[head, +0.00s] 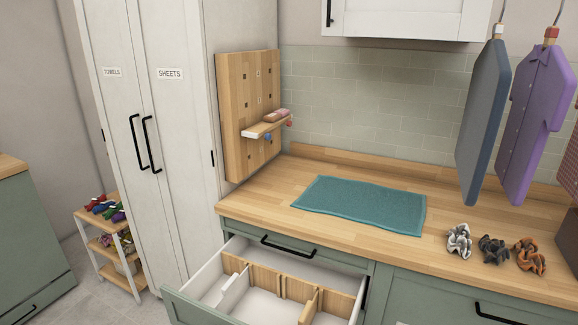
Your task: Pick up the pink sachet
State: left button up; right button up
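A small pink item (277,115), which looks like the pink sachet, lies on a narrow wooden shelf (258,130). The shelf sticks out from a wooden pegboard (237,115) standing at the back left of the counter. Small blue and red pieces show at the shelf's underside and end; I cannot tell what they are. Neither of my grippers is in view.
An open drawer (178,306) with wooden dividers juts out below the wooden counter (258,205). A teal towel (362,204) lies flat on the counter, with several scrunchies (493,249) to its right. Hanging garments (535,120) fill the upper right. A tall white cabinet (175,130) stands left.

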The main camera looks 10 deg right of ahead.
aim_at(284, 112)
jog(key=i+j+z, duration=0.5)
jog(key=z, duration=0.15)
jog(key=i+j+z, duration=0.15)
jog(key=j+z, duration=0.2)
jog(key=j, duration=0.15)
